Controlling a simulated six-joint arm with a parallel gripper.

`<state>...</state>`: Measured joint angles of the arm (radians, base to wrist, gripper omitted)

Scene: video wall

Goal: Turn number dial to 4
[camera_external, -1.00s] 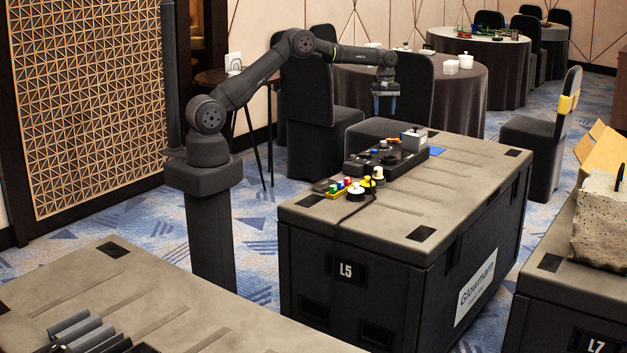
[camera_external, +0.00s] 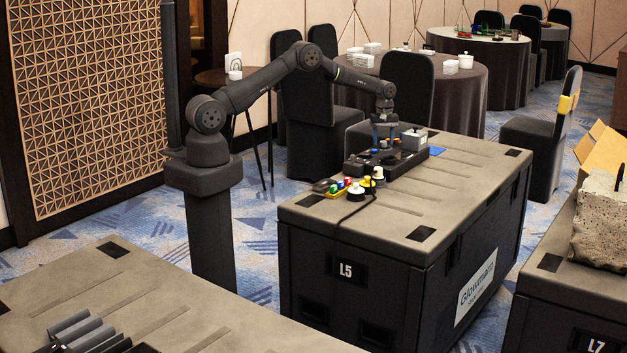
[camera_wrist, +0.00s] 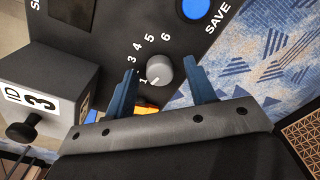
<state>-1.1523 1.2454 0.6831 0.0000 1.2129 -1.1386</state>
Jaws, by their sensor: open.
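The number dial (camera_wrist: 160,70) is a grey round knob on a dark panel in the wrist view. White numbers curve around its left and upper side; 1, 3, 4, 5 and 6 show. A small pale mark on the knob's lower left edge seems to face the 1. My gripper (camera_wrist: 160,66) is open, with one blue finger on each side of the dial and a gap visible to the right finger. The left finger covers part of the number ring. In the external view my gripper (camera_external: 385,133) points down just over the dark control panel (camera_external: 360,165); the dial is not distinguishable there.
A grey box with a black knob and a label with a 3 (camera_wrist: 38,100) stands left of the dial. A blue SAVE button (camera_wrist: 195,8) lies above it. An orange part (camera_wrist: 146,107) shows between the fingers.

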